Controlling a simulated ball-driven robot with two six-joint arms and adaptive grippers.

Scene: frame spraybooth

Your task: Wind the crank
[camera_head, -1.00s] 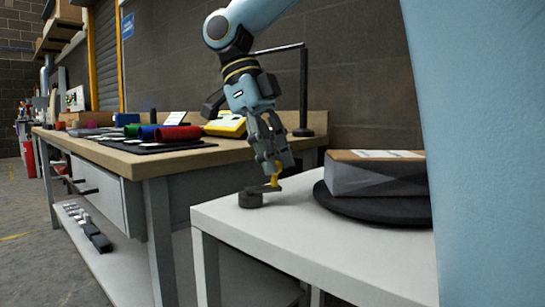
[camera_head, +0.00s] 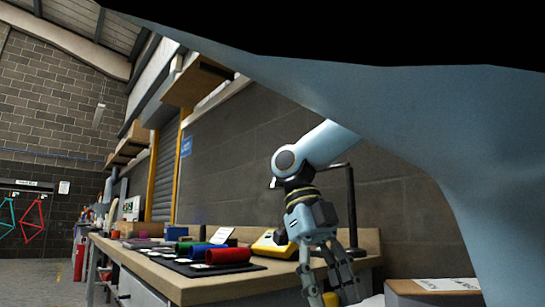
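One gripper shows, which I take to be my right gripper (camera_head: 328,290), at the lower middle of the head view. It points down, with its fingers on either side of the crank's yellow handle (camera_head: 330,299) and seemingly shut on it. The fingertips and the handle run into the bottom edge of the picture. The crank's dark round base is below the picture. My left gripper is not in view.
A wooden-topped workbench (camera_head: 200,288) with red, green and blue rolls and a yellow device (camera_head: 270,243) stands behind to the left. My blue arm link covers much of the upper right.

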